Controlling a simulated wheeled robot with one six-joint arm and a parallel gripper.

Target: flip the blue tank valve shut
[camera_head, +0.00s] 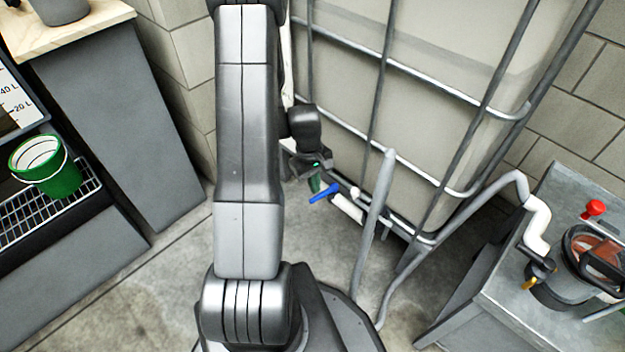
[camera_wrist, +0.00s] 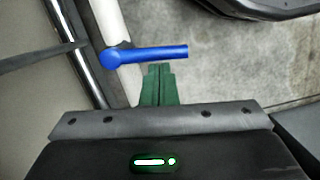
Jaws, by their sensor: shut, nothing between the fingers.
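The blue valve handle (camera_head: 325,193) is on a white pipe (camera_head: 347,207) low at the front of the caged tank (camera_head: 370,100). In the wrist view the blue handle (camera_wrist: 145,54) points right from its round hub, across the white pipe (camera_wrist: 112,22). My gripper (camera_head: 314,184) is shut and empty. In the wrist view its green fingertips (camera_wrist: 160,70) are together just below the middle of the handle. They are very close to it; I cannot tell whether they touch.
Metal cage bars (camera_head: 385,190) and a bent grey pipe (camera_head: 450,215) stand right of the valve. A green bucket (camera_head: 47,168) sits on a rack at the left. Bare floor lies between.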

